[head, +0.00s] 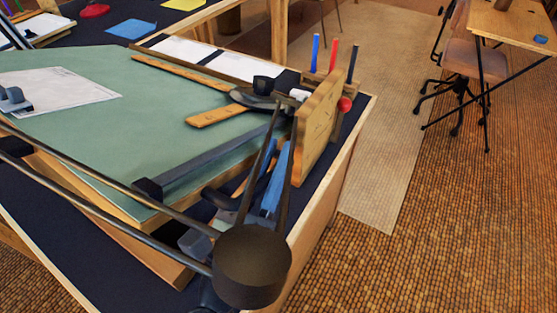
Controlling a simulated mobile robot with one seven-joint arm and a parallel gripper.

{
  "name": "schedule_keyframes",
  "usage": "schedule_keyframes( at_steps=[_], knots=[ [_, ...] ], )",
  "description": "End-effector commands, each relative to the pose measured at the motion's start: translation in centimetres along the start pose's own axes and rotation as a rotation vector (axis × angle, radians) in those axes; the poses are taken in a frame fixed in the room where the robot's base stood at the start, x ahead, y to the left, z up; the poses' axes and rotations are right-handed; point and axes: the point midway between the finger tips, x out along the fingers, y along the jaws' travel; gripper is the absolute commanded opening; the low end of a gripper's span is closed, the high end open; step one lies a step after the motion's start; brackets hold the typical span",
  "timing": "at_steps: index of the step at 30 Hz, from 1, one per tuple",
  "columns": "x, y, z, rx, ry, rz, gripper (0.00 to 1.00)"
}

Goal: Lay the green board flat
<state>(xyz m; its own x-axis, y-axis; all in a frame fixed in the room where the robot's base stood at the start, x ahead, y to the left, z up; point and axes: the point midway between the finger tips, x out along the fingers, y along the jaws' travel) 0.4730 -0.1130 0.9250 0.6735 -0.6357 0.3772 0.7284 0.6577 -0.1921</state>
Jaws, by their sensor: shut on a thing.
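The green board (95,80) is a large drafting board with a wooden edge, tilted above the dark-topped desk (85,260). A paper sheet (85,92) lies on it. A grey bar (210,165) with a dark end block runs along its near right part. My blue and dark arm links cover part of that edge.
Dark thin rods and a round dark head (251,265) cross the near side, close to my arm. Blue, red and dark pencils (333,55) stand by the panel, near a red knob (345,104). A chair (472,60) stands at upper right.

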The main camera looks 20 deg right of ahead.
Motion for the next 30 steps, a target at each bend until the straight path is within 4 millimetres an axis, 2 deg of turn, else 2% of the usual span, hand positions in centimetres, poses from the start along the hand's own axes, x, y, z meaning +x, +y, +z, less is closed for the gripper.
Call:
schedule_keyframes(
  at_steps=[1, 12, 13, 17, 18, 26, 30],
  knots=[
    [-0.3, 0.2, -0.5, 0.0, 0.0, 0.002, 0.0],
    [-0.2, 0.1, -0.1, 0.001, -0.007, 0.0, 0.0],
    [-0.2, 0.1, -0.1, 0.001, -0.008, 0.0, 0.23],
    [-0.2, 0.1, -0.1, 0.001, -0.009, -0.001, 0.47],
    [-0.2, 0.1, -0.1, 0.001, -0.009, -0.001, 0.5],
    [-0.2, 0.0, -0.1, 0.0, -0.009, -0.002, 0.5],
    [-1.2, 0.1, -0.2, 0.001, -0.008, 0.001, 0.5]
  ],
)
